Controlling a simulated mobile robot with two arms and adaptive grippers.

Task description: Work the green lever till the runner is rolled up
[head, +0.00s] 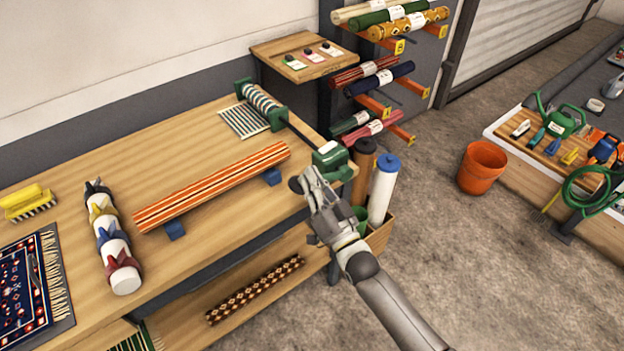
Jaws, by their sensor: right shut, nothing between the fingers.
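A dark shaft runs from the roller to a green block, seemingly the green lever (330,156), at the bench's right end. My right gripper (303,182) is shut and empty, just below and in front of the green block. I cannot tell whether they touch. The gripper may hide the lower part of the lever. My left gripper is not in view.
An orange striped roll (212,187) rests on blue blocks on the bench (195,145). Upright brown and white rolls (383,188) stand in a box right beside my gripper. A small raised shelf (305,58) and rolled rugs on a rack stand behind.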

